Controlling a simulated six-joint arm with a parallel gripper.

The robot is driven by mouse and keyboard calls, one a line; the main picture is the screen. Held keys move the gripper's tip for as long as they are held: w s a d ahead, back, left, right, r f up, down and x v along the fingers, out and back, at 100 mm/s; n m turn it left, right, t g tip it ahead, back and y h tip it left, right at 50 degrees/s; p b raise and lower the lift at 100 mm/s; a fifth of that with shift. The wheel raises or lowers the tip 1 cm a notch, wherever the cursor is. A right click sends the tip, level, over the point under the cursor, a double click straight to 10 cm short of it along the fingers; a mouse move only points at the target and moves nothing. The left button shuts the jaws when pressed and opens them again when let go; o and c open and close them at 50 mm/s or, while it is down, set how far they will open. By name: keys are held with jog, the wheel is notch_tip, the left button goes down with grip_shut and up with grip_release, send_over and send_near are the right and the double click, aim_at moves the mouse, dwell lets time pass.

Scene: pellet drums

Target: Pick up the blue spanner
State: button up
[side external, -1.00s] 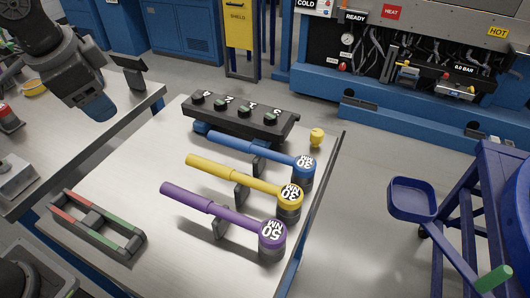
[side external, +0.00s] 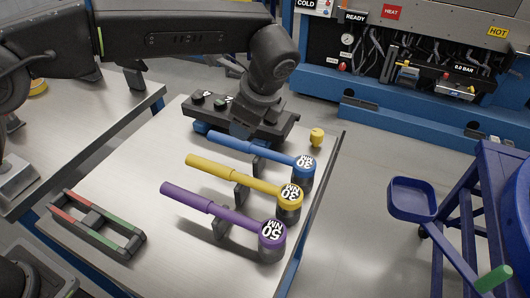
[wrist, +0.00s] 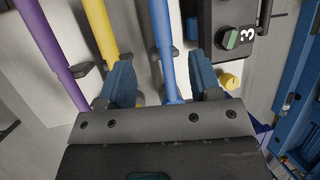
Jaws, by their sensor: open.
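The blue spanner (side external: 229,144) lies raised on a rest at the far end of the row on the steel bench, its round white-labelled head (side external: 304,167) to the right. My gripper (side external: 243,132) is over its handle, pointing down. In the wrist view, the open fingers (wrist: 163,78) stand one on each side of the blue handle (wrist: 161,28), with gaps visible. I cannot tell how far above the handle the fingertips are. In the side view, the fingers are largely lost against the dark block behind.
The yellow spanner (side external: 237,178) lies parallel and close by, then the purple spanner (side external: 235,215). The dark knob block (side external: 270,128) stands just behind the blue spanner. A red and green frame (side external: 97,225) lies at the front left. A small yellow item (side external: 317,137) is near the block.

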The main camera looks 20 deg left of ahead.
aim_at(239, 141)
jog(key=x, duration=1.1)
jog(key=shift+w+d+f, duration=0.1)
jog(key=shift+f, duration=0.05)
jog(key=shift+c, duration=0.5)
grip_shut()
